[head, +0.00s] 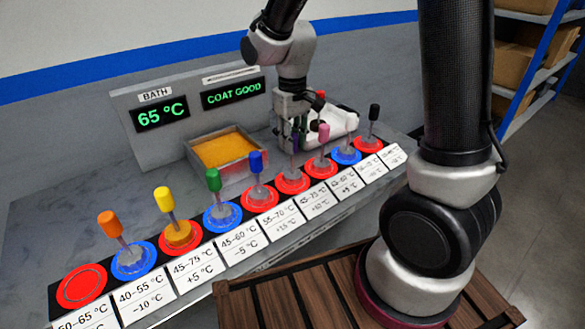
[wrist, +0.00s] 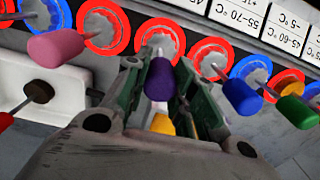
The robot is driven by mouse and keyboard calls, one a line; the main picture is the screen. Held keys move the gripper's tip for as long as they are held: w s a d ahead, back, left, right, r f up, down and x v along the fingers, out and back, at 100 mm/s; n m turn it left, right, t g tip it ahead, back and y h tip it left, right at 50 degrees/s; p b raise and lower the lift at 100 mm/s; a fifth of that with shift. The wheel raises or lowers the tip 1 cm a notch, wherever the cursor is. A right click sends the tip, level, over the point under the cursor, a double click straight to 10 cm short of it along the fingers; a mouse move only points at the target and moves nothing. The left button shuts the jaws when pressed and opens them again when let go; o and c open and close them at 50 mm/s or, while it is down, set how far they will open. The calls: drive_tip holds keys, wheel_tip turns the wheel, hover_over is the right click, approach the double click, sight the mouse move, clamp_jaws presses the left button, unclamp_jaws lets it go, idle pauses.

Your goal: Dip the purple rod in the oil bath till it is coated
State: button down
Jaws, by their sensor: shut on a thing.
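The purple rod (head: 295,143) stands upright at a red-ringed socket (head: 292,181) in the row, and its purple head (wrist: 160,80) also shows in the wrist view. My gripper (head: 296,124) is shut on it, with a finger on each side of the head. In the wrist view my gripper (wrist: 160,92) frames the head, and a pale shaft runs to the red-ringed socket. The oil bath (head: 224,165) is a metal tray of orange-yellow oil behind the row, left of my gripper. Whether the rod's lower end sits in its socket is hard to tell.
A panel reads BATH 65 °C and the sign (head: 233,94) reads COAT GOOD. Close neighbours are the blue rod (head: 256,162) and the pink rod (head: 322,133). A white holder (head: 340,121) stands behind on the right. The leftmost red socket (head: 82,286) is empty.

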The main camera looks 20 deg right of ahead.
drive_tip(key=shift+r, duration=0.2)
drive_tip(key=shift+r, duration=0.8)
